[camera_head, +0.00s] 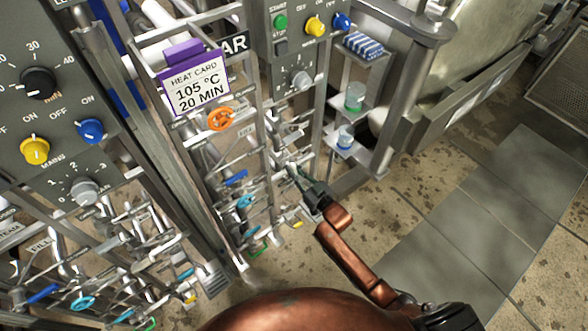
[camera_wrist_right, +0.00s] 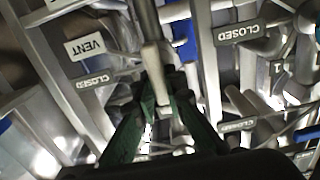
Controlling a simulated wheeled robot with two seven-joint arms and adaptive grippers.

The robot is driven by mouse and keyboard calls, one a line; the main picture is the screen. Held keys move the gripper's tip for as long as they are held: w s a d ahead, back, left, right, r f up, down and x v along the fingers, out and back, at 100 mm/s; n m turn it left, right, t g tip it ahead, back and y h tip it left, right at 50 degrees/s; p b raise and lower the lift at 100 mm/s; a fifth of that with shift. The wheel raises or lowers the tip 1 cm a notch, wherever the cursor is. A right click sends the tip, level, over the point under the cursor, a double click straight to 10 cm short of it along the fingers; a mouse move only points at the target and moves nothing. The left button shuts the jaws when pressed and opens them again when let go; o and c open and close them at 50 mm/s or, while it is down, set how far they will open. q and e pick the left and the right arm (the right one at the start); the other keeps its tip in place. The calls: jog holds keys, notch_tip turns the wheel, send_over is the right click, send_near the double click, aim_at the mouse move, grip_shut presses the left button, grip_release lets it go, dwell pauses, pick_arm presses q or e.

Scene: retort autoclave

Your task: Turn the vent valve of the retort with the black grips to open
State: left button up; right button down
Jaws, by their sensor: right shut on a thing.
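My right gripper (camera_head: 298,175) reaches into the pipework of the middle rack, below the panel with the green button. In the right wrist view its dark green fingers (camera_wrist_right: 160,108) are shut around a pale metal lever, the vent valve handle (camera_wrist_right: 153,62). A VENT tag (camera_wrist_right: 90,46) and a CLOSED tag (camera_wrist_right: 93,80) are just left of it. The fingers and palm hide the handle's lower end. In the head view the handle is too small to make out. No black grips show clearly. My left gripper is not in view.
Other valves crowd close, among them an orange handwheel (camera_head: 221,118) and another CLOSED tag (camera_wrist_right: 246,33). A purple-edged heat card (camera_head: 196,84) hangs above. A shelf with jars (camera_head: 355,96) is at right. The tiled floor (camera_head: 455,235) is clear.

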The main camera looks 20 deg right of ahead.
dwell(0.4)
jog(key=c, duration=2)
grip_release()
jog(key=shift+o, duration=0.2)
jog(key=v, duration=1.2)
